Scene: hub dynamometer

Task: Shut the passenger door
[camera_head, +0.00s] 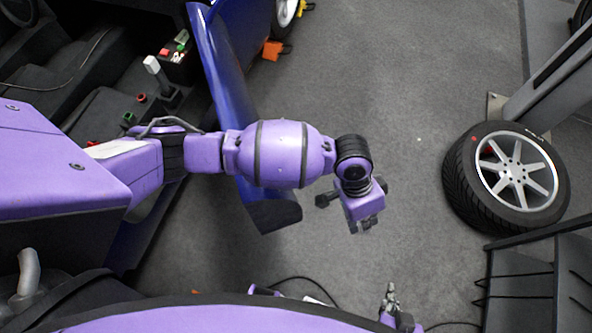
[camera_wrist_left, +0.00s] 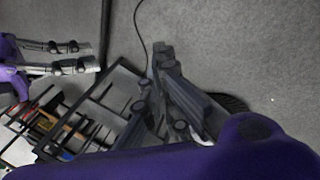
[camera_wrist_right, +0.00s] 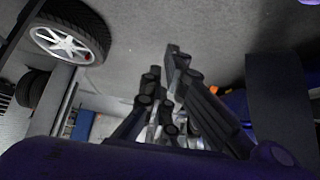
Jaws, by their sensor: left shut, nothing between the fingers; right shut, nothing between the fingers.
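The passenger door (camera_head: 232,85) is a long blue panel standing open from the blue car, running down the head view to a dark end (camera_head: 275,215). My left arm crosses above it and hides part of it. My left gripper (camera_head: 361,227) is shut and empty, to the right of the door's dark end and apart from it. Its closed fingers show in the left wrist view (camera_wrist_left: 163,62). My right gripper (camera_head: 391,294) is shut and empty near the bottom edge of the head view; its fingers also show in the right wrist view (camera_wrist_right: 177,60).
The car's dark interior, with a lever (camera_head: 152,66), lies left of the door. A loose wheel (camera_head: 480,195) lies at the right, beside a dark rack (camera_head: 520,275). An orange block (camera_head: 271,50) is on the floor beyond the door.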

